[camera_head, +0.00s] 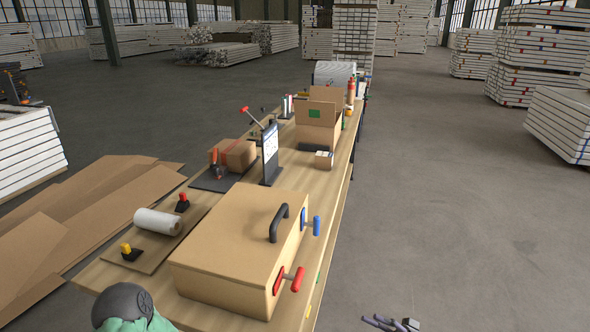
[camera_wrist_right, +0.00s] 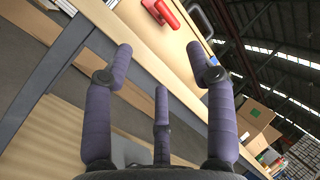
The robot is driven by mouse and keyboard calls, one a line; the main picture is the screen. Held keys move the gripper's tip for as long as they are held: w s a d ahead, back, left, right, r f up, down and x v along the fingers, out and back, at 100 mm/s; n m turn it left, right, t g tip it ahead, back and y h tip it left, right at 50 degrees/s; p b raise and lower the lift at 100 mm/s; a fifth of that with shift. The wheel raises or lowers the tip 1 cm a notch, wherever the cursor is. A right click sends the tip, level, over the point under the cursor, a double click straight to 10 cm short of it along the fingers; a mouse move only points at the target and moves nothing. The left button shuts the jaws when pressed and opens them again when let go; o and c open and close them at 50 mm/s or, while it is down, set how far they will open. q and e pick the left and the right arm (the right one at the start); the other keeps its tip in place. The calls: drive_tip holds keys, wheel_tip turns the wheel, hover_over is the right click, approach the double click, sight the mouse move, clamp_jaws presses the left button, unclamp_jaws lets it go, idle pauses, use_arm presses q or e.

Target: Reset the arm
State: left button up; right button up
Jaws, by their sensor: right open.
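My right gripper (camera_head: 391,323) shows at the bottom edge of the head view, to the right of the table and low beside it. In the right wrist view its purple-grey fingers (camera_wrist_right: 164,80) are spread apart with nothing between them. The gripper is open and empty. A large tan box (camera_head: 235,245) with a black handle stands on the near part of the wooden table (camera_head: 338,185), apart from the gripper. A green and dark grey part of my own body shows at the bottom left. My left gripper is out of view.
The box's side carries a red handle (camera_head: 298,279) and a blue handle (camera_head: 316,226). The floor to the right of the table is clear up to the stacked boards (camera_head: 560,125).

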drive_tip(key=s+a+f+m+g+h+p, duration=0.2)
drive_tip(key=s+a+f+g+h, duration=0.6)
drive_tip(key=a+f, duration=0.4)
drive_tip(key=s+d+f+n+t+h+p, duration=0.1)
drive_tip(key=s+f+n+t+h+p, duration=0.1)
drive_tip(key=s+f+h, duration=0.8)
drive_tip(key=shift+s+d+n+t+h+p, duration=0.35)
drive_tip(key=shift+s+n+p, duration=0.25)
drive_tip(key=shift+n+p, duration=0.5)
